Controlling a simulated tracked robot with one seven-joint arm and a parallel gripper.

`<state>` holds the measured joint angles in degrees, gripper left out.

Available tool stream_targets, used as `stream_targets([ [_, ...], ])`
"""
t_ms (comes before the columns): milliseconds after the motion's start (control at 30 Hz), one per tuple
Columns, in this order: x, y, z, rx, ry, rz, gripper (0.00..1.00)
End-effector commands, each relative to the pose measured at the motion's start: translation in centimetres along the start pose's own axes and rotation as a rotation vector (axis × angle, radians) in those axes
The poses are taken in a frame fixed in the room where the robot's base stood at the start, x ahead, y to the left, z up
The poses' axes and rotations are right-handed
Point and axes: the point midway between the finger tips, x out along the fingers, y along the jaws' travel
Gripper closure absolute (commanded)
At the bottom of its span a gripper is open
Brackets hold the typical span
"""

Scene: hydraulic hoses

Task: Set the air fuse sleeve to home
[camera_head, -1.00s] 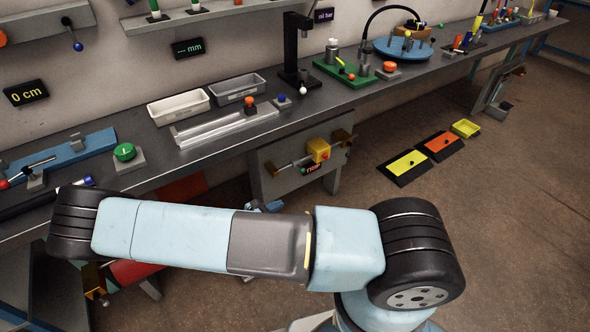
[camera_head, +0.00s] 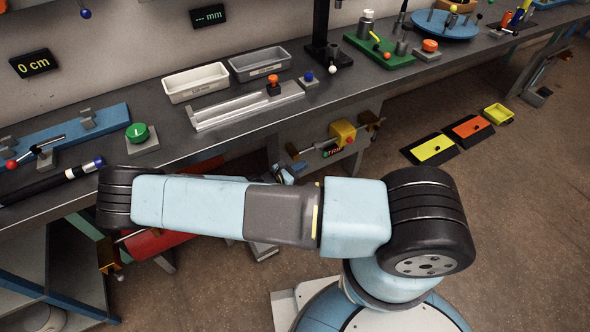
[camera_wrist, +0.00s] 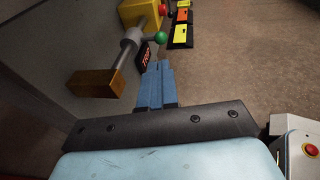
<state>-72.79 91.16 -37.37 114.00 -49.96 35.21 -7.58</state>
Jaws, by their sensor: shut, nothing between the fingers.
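On a grey panel under the bench edge hangs the air fuse: a yellow block (camera_head: 343,131) with a rod and brass end pieces. In the wrist view its yellow body (camera_wrist: 138,12) is at the top, with a grey collar (camera_wrist: 131,36) on the rod that looks like the sleeve. A brass block (camera_wrist: 101,83) is at the near end and a green ball (camera_wrist: 160,38) stands beside the collar. A small display (camera_wrist: 145,55) shows red letters like TRIP. My gripper (camera_wrist: 160,64) is shut and empty, its blue fingers just right of the brass block, apparently apart from it.
Yellow and orange floor pads (camera_head: 433,149) lie to the right. The floor around them is open.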

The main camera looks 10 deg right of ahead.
Motion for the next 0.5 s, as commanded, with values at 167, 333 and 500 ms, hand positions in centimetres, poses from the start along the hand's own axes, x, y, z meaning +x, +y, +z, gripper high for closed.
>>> stream_targets([
  [167, 3.4, -0.1, 0.0, 0.000, -0.003, -0.004, 1.00],
  [333, 6.2, -0.1, 0.1, 0.000, -0.002, -0.004, 1.00],
  [500, 8.0, -0.1, 0.1, 0.001, -0.001, -0.003, 1.00],
])
